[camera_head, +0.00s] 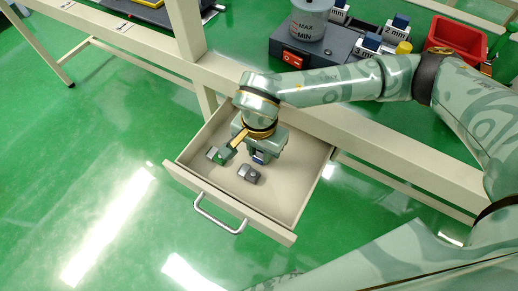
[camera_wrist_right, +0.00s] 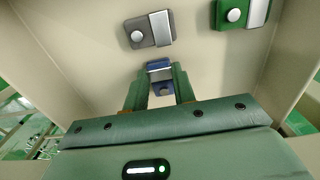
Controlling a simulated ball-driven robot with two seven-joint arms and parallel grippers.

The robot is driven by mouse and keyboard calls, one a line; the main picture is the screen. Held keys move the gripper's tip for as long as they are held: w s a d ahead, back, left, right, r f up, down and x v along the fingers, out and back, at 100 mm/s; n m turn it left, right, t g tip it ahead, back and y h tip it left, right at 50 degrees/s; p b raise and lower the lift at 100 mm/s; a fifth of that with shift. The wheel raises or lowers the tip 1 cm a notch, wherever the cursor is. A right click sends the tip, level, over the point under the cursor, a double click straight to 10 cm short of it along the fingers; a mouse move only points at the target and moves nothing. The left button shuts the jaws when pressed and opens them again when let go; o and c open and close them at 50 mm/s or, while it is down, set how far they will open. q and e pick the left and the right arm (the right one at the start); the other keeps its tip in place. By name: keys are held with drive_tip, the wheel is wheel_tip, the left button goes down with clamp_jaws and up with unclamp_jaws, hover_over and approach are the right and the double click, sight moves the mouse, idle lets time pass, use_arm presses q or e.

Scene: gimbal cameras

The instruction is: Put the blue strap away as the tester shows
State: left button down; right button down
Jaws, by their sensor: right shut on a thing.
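The drawer (camera_head: 288,232) is pulled out below the bench top. My right gripper (camera_head: 258,151) points down into it, with its jaws shut on the blue strap (camera_head: 261,158). In the right wrist view the blue strap (camera_wrist_right: 160,70) shows between the two fingers, close above or on the drawer floor; I cannot tell whether it touches. A grey strap (camera_head: 249,174) and a green strap (camera_head: 226,154) lie in the drawer beside the gripper. The tester (camera_head: 345,45), dark grey with a red switch, stands on the bench; its readout is not legible. My left gripper is not in view.
A grey cylinder marked MAX and MIN (camera_head: 309,20) stands on the tester, near blocks labelled in mm. A red bin (camera_head: 455,40) stands at the right. The drawer walls rise close around my gripper. The drawer's front right part is clear.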

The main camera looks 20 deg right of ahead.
sight(259, 155)
drive_tip(key=c, duration=1.1)
unclamp_jaws()
drive_tip(key=shift+f, duration=0.1)
drive_tip(key=shift+c, duration=0.2)
use_arm(q)
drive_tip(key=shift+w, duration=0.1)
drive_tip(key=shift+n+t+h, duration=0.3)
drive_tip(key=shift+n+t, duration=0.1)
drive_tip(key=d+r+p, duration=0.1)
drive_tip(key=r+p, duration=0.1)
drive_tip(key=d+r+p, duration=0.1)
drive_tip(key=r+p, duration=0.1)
drive_tip(key=p, duration=0.1)
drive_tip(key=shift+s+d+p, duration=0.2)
drive_tip(key=shift+p, duration=0.1)
use_arm(e)
wheel_tip(259, 155, up, 12)
drive_tip(key=shift+w, duration=0.1)
